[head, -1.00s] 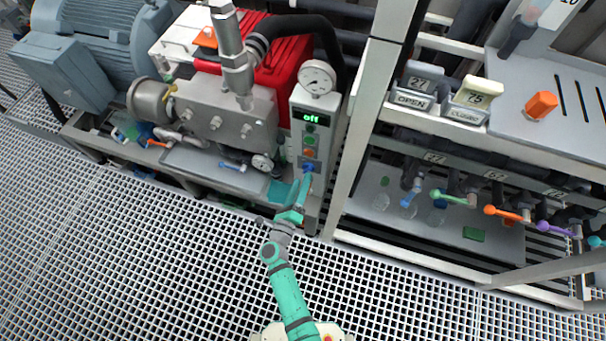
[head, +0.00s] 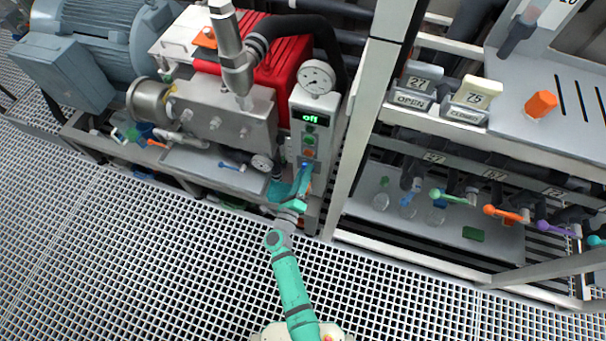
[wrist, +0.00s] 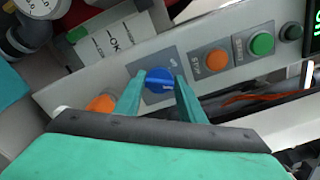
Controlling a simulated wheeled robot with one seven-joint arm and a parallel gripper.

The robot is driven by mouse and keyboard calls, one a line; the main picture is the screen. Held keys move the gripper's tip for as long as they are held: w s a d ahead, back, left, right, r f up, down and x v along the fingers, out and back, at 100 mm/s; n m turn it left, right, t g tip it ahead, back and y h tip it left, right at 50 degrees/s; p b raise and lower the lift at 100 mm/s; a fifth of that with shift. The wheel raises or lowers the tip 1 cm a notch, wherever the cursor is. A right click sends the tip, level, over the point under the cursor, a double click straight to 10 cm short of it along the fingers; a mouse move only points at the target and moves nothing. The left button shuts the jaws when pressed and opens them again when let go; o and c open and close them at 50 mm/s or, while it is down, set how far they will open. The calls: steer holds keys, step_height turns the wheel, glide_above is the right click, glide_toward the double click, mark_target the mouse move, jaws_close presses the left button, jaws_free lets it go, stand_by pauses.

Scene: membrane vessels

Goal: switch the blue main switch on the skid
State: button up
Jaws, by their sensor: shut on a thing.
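The blue main switch (wrist: 158,80) is a round knob with a raised bar, on the front of the skid's grey control box (head: 327,112). In the wrist view it sits between the two teal fingers of my gripper (wrist: 157,87), and the bar lies roughly crosswise between them. My gripper is shut on the knob. In the head view my gripper (head: 304,176) reaches the low part of the box front and mostly covers the switch.
An orange STOP button (wrist: 216,60) and a green START button (wrist: 262,44) sit in line with the switch. Another orange button (wrist: 102,103) lies beside the left finger. A pressure gauge (head: 317,77) tops the box. A pale frame post (head: 365,120) stands close on the right.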

steer(key=shift+n, duration=0.4)
steer(key=n, duration=0.5)
steer(key=shift+s+f+n, duration=0.1)
steer(key=shift+f+n, duration=0.1)
steer(key=shift+n, duration=0.1)
steer(key=n, duration=0.5)
steer(key=shift+f, duration=0.2)
steer(key=shift+n, duration=0.4)
steer(key=o, duration=1)
steer(key=shift+o, duration=0.2)
steer(key=shift+a, duration=0.1)
